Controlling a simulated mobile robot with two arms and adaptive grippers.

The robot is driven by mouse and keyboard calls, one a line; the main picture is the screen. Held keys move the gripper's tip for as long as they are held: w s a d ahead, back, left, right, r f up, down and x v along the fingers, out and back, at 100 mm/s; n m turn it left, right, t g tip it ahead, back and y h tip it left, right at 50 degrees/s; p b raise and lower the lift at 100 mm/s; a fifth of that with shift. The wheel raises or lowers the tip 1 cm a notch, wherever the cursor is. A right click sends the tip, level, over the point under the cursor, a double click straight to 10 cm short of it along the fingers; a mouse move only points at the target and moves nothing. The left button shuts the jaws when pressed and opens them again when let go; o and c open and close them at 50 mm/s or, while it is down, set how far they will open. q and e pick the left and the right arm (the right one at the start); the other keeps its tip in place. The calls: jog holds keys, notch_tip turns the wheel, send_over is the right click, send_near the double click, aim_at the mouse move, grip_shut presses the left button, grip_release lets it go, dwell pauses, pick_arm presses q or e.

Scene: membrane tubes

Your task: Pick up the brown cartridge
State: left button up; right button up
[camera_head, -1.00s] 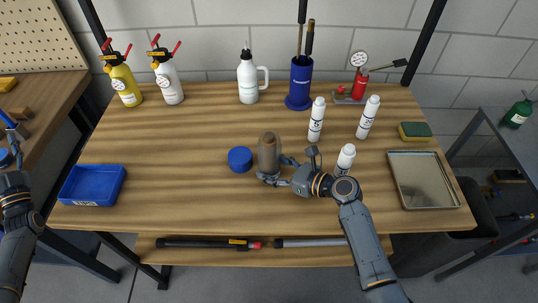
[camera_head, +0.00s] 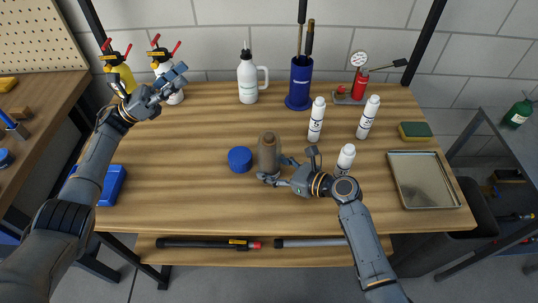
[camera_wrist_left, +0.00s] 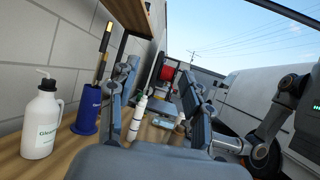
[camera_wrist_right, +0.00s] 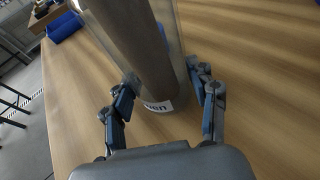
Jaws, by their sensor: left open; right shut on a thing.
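The brown cartridge (camera_head: 268,141) stands upright at the middle of the workbench, inside a clear cylindrical housing (camera_head: 268,170). In the right wrist view the cartridge (camera_wrist_right: 135,40) fills the top, within the housing's clear wall (camera_wrist_right: 172,50) and above a white label. My right gripper (camera_head: 277,172) is shut on the housing low down, from its right side. My left gripper (camera_head: 167,84) is open and empty above the back left of the bench, in front of the white spray bottle. In the left wrist view its two fingers (camera_wrist_left: 160,88) stand wide apart; the cartridge is not visible there.
A blue cap (camera_head: 240,159) lies just left of the housing. White bottles (camera_head: 317,120) stand to the right, one close by my right wrist. A metal tray (camera_head: 424,180) is at far right; a blue bin (camera_head: 112,185) is partly hidden by my left arm. The left middle of the bench is clear.

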aim_at(269, 135)
pick_arm(q)
jog(key=s+d+f+m+g+y, duration=0.1)
jog(key=s+d+f+m+g, duration=0.1)
jog(key=d, duration=0.3)
jog(key=s+d+f+m+g+y, duration=0.2)
jog(key=s+d+f+g, duration=0.1)
jog(key=d+f+g, duration=0.1)
jog(key=s+d+f+m+g+y, duration=0.2)
jog(key=s+d+f+g, duration=0.1)
jog(key=d, duration=0.3)
jog(key=shift+d+f+m, duration=0.2)
jog(key=shift+f, duration=0.25)
jog(key=shift+d+f+m, duration=0.15)
jog(key=shift+f+m, duration=0.05)
jog(key=shift+f, duration=0.25)
jog(key=shift+s+d+f, duration=0.1)
jog(key=shift+d, duration=1.35)
jog(key=shift+s+d+f, duration=0.1)
jog(key=shift+d, duration=1.35)
grip_shut()
